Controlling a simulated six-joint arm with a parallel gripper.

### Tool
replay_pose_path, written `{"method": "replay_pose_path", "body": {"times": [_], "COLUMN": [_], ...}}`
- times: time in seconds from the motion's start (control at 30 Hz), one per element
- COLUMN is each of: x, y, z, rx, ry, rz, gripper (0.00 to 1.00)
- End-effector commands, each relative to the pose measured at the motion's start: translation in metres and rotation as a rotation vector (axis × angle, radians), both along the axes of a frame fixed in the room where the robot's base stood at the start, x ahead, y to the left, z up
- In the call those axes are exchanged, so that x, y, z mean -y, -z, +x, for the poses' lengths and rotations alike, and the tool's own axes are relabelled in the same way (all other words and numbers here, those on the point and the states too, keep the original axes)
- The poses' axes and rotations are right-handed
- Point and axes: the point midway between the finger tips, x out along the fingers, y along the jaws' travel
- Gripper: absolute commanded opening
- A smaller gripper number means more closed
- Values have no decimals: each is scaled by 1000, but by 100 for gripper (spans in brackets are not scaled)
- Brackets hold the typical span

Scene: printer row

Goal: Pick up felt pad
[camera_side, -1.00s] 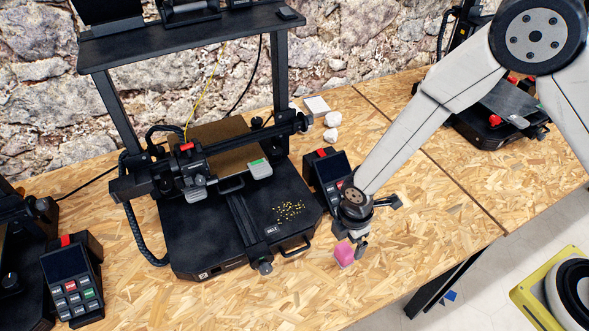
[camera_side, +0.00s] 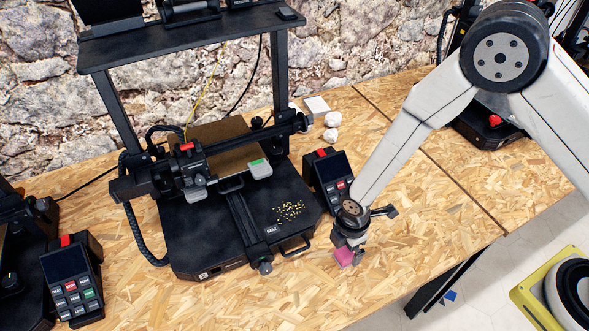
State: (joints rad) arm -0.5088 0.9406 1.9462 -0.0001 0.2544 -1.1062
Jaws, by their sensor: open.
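A small pink block (camera_side: 343,257) sits on the wood-chip table near its front edge, right of the middle printer; it may be the felt pad, but its material cannot be told. My gripper (camera_side: 352,256) points down over it, with its fingers low around or just beside the block. The gripper is open. It hides the block's upper right part, and I cannot tell whether the fingers touch it. A flat white square (camera_side: 317,105) lies at the back of the table near the wall.
The middle printer (camera_side: 240,220) has yellow bits scattered on its black base. Its control box (camera_side: 328,175) stands close left of my arm. Two white lumps (camera_side: 331,127) lie behind. Another control box (camera_side: 72,285) is at lower left. The table is clear to the right and in front.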

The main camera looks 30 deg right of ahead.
Motion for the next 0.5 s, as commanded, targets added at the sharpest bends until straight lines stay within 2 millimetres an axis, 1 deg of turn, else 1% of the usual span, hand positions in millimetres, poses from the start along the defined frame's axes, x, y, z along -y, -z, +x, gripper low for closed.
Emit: {"method": "replay_pose_path", "body": {"times": [0.3, 0.5], "x": [2, 2], "y": [31, 42], "z": [1, 1], "rx": [-1, -1], "ry": [0, 0], "rz": [-1, -1], "gripper": [100, 100]}}
